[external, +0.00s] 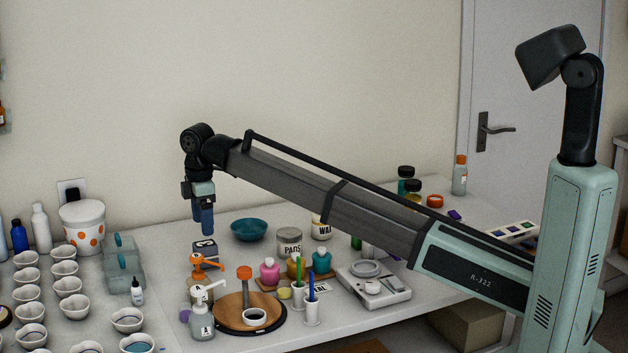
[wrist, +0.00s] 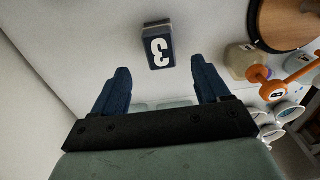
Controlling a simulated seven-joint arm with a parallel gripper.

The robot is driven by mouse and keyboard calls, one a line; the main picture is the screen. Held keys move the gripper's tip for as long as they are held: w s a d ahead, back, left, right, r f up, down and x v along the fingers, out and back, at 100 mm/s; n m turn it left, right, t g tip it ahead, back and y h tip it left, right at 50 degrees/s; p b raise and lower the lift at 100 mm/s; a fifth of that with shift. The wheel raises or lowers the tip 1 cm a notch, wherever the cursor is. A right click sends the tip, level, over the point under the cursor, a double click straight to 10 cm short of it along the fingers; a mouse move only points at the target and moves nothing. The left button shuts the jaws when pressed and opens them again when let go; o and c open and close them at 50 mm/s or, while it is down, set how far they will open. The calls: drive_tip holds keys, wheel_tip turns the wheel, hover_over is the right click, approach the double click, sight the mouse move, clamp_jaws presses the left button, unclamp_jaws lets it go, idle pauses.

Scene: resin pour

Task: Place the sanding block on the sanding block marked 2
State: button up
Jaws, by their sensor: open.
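A small dark navy sanding block (wrist: 158,47) with a white figure, read as an upside-down 3, lies on the pale worktop in the wrist view. In the external view this block (external: 205,249) is partly hidden behind orange pump tops. My gripper (external: 203,230) is open, pointing down just above the block. In the wrist view my gripper (wrist: 163,70) has its two blue fingers spread apart with nothing between them, and the block shows beyond the fingertips. I cannot make out a block marked 2 in either view.
Orange-topped pump bottle (external: 206,266), white pump bottle (external: 201,318) and round wooden turntable (external: 232,312) stand in front of the block. A teal bowl (external: 249,230) is to its right, clear boxes (external: 122,275) to its left. Several cups fill the left side.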

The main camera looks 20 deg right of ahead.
sight(205, 244)
drive_tip(key=shift+r, duration=2.55)
drive_tip(key=shift+o, duration=0.4)
